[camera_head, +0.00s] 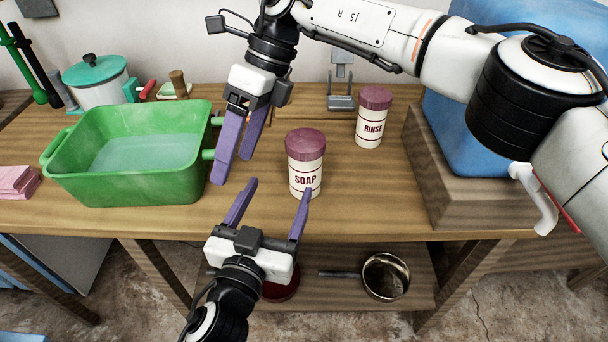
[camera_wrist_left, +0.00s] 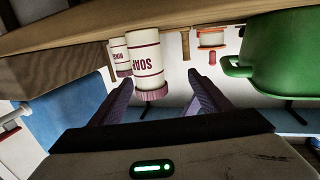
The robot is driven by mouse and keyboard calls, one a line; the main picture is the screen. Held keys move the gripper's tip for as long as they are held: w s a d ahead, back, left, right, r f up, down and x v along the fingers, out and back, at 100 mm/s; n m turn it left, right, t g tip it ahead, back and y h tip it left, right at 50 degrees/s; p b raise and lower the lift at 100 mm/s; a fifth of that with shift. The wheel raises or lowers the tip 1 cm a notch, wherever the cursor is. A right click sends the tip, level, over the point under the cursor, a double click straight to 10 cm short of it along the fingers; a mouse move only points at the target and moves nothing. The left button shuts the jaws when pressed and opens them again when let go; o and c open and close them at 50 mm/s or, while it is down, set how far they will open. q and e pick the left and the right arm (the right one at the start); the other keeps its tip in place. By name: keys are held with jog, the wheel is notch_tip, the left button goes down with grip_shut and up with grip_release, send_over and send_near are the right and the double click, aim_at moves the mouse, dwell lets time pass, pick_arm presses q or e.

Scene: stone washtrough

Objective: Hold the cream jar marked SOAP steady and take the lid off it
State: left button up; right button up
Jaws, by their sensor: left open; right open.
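The cream jar marked SOAP (camera_head: 305,181) stands upright on the wooden bench with its dark pink lid (camera_head: 305,143) on. In the left wrist view, which is upside down, the SOAP jar (camera_wrist_left: 146,62) and its lid (camera_wrist_left: 151,95) show ahead of my fingers, nearer the left one. My left gripper (camera_head: 280,187) is open and empty in front of the jar. Its right fingertip overlaps the jar's lower front in the head view; I cannot tell if they touch. My right gripper (camera_head: 231,170) is open and empty, pointing down to the left of the jar, apart from it.
A similar jar marked RINSE (camera_head: 369,126) stands behind and right. A green basin (camera_head: 75,180) with water is on the left, close to my right gripper. A wooden block with a blue tank (camera_head: 440,130) bounds the right. Bench is clear between jar and block.

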aim_at(306, 157)
pick_arm(q)
jog(key=shift+w+d+r+t, duration=0.1)
jog(key=shift+d+r+t, duration=0.05)
jog(key=shift+d, duration=0.5)
jog(key=shift+w+d+r+t, duration=0.1)
jog(key=shift+d+t, duration=0.05)
jog(key=shift+d, duration=0.45)
pick_arm(e)
jog(key=w+d+r+t+h, duration=0.1)
jog(key=w+d+r, duration=0.1)
jog(key=d, duration=0.1)
jog(key=w+d+r+m+t+h, duration=0.1)
jog(key=w+d+r+h, duration=0.1)
jog(key=d, duration=0.2)
jog(key=w+d+r+t+h, duration=0.1)
jog(key=w+d+r, duration=0.1)
jog(key=w+d, duration=0.1)
jog(key=shift+d, duration=0.4)
pick_arm(q)
jog(key=shift+w+d+m+h, duration=0.15)
jog(key=shift+w+m+h, duration=0.05)
jog(key=shift+m+h, duration=0.1)
pick_arm(e)
jog(key=shift+w+d+r, duration=0.1)
jog(key=shift+d, duration=0.05)
pick_arm(q)
jog(key=x, duration=0.9)
jog(key=shift+w, duration=0.35)
